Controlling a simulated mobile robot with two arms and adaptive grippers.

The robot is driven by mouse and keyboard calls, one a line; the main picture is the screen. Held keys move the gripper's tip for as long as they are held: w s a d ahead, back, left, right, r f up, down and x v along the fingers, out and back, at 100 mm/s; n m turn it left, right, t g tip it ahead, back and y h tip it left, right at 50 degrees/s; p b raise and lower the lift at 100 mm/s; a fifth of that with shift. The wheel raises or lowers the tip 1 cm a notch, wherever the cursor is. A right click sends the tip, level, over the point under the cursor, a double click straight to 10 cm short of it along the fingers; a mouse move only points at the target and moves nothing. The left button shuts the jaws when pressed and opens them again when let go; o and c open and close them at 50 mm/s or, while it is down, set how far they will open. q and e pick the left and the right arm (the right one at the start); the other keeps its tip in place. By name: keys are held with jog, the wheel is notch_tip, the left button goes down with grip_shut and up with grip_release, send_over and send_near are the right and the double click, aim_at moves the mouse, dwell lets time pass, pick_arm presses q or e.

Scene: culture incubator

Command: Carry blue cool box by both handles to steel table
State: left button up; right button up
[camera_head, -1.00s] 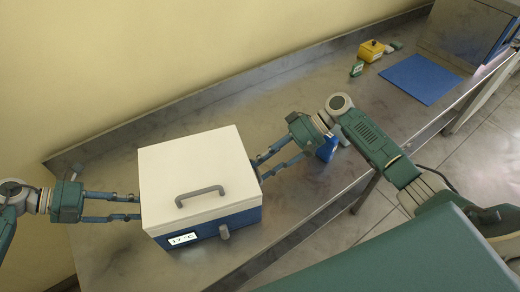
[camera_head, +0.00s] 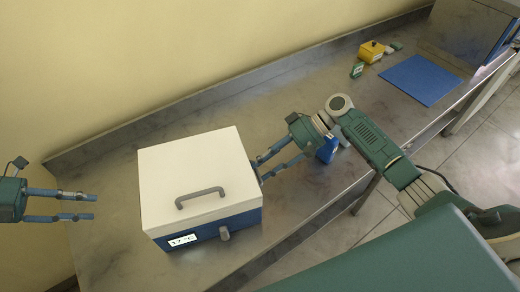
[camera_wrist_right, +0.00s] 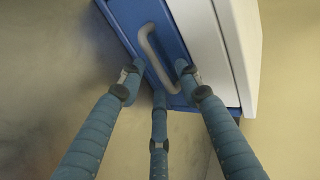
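The cool box (camera_head: 200,228) is blue with a white lid (camera_head: 190,165) and a grey top handle; it sits upright on the steel table (camera_head: 150,140). A label on its front reads 17 °C. My left gripper (camera_head: 94,207) is open and empty, left of the box with a clear gap. The box's left side handle is hidden. My right gripper (camera_head: 262,169) is at the box's right side. In the right wrist view its fingers (camera_wrist_right: 157,78) are spread, with the grey side handle (camera_wrist_right: 155,55) between them; they do not look closed on it.
Further right on the table are a blue mat (camera_head: 420,80), a yellow box (camera_head: 371,51), a small green item (camera_head: 357,69) and a steel cabinet (camera_head: 465,35). A blue object (camera_head: 327,150) stands behind my right gripper. A wall runs along the back edge.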

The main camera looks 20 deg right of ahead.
jog(key=v, duration=1.2)
jog(key=shift+f, duration=0.15)
